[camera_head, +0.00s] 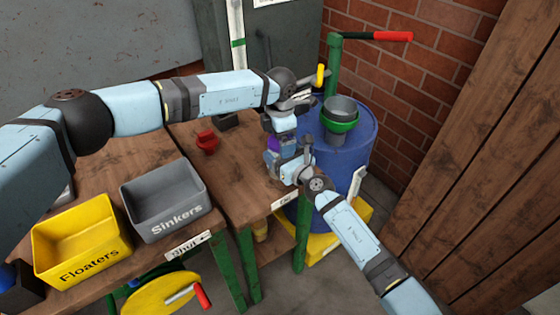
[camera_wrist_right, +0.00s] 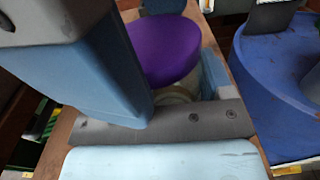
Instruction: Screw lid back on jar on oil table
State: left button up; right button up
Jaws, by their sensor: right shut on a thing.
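The jar (camera_wrist_right: 181,93) is a pale, partly hidden body under the purple lid (camera_wrist_right: 165,48) in the right wrist view. The lid sits over the jar's top; I cannot tell whether it is seated. The lid (camera_head: 273,143) also shows as a small purple patch in the head view, above the oil table (camera_head: 236,175). My right gripper (camera_head: 283,165) is shut on the jar, coming from the lower right. My left gripper (camera_head: 280,122) points down just above the lid. Its fingers are mostly hidden, so its opening is unclear.
A blue barrel (camera_head: 357,138) with a green-rimmed funnel (camera_head: 340,122) and a red-handled crank (camera_head: 393,36) stands right of the table. A red object (camera_head: 207,142) lies left of the grippers. The grey Sinkers bin (camera_head: 168,222) and yellow Floaters bin (camera_head: 82,262) are further left.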

pick_arm(q)
notch_tip(320, 180, up, 12)
dwell(0.6)
pick_arm(e)
jog(key=o, duration=1.7)
jog(key=shift+s, duration=0.1)
